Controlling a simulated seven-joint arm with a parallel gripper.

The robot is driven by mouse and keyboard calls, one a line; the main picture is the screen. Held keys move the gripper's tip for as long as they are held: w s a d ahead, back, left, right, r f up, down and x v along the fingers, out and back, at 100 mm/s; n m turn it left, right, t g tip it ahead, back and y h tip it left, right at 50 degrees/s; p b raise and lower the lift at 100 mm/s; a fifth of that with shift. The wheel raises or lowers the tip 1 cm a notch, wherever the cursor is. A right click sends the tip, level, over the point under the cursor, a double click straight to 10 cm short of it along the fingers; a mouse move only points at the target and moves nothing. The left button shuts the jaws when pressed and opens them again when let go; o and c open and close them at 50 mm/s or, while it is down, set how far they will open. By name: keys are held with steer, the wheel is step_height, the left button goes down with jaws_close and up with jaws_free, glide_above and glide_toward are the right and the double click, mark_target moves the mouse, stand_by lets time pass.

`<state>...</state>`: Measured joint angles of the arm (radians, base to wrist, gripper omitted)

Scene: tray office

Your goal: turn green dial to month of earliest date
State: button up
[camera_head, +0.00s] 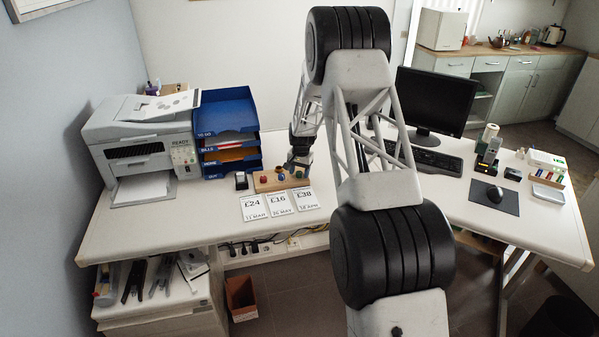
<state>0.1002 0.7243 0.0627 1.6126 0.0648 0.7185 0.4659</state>
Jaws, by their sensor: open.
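A wooden block (267,186) with several small coloured knobs stands on the desk. A blue knob (281,177) shows near its middle and a reddish one to its left. I cannot clearly make out a green dial; my gripper partly covers the block's right end. My gripper (292,166) is open, pointing down at or just above that end; contact cannot be told. Three white cards lie in front of the block: £24 (254,207), £16 (279,202) and £38 (305,199). Their small date lines seem to read 11 MAY, a blurred MAY date and 18 APR.
A blue letter tray stack (229,113) and a printer (143,138) stand left of the block. A small black item (241,181) sits beside it. A monitor (433,100), keyboard (425,158) and mouse (494,194) are at the right. The desk's front edge lies close before the cards.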

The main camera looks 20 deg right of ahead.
steer(key=c, duration=0.9)
steer(key=shift+n, duration=0.5)
steer(key=n, duration=0.2)
steer(key=shift+n, duration=0.4)
steer(key=n, duration=0.8)
steer(key=shift+n+g, duration=0.3)
steer(key=shift+n, duration=0.1)
steer(key=shift+a+n, duration=0.1)
steer(key=shift+n, duration=1.6)
